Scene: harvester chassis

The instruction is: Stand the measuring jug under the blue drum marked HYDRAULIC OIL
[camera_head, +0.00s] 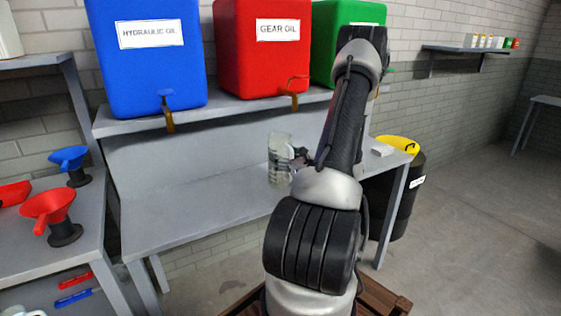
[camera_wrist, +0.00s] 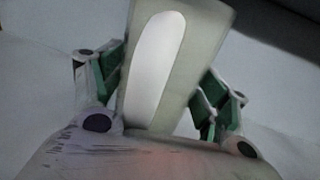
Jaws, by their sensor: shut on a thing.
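The clear measuring jug (camera_head: 280,160) is upright above or on the grey bench, below the red drum and right of the blue drum's tap. My gripper (camera_head: 300,158) is shut on the jug from its right side. In the wrist view my gripper (camera_wrist: 160,95) has its green-sided fingers on both sides of the pale jug wall (camera_wrist: 190,60). The blue drum marked HYDRAULIC OIL (camera_head: 150,70) stands on the raised shelf at the left, with a brownish tap (camera_head: 167,115) over the shelf's front edge. I cannot tell whether the jug's base touches the bench.
The bench top (camera_head: 190,210) is clear under the blue drum. A red GEAR OIL drum (camera_head: 262,60) and a green drum (camera_head: 335,20) share the shelf (camera_head: 220,108). Blue (camera_head: 70,160) and red (camera_head: 48,208) funnels stand at the left. A black bin (camera_head: 405,195) with a yellow funnel stands right.

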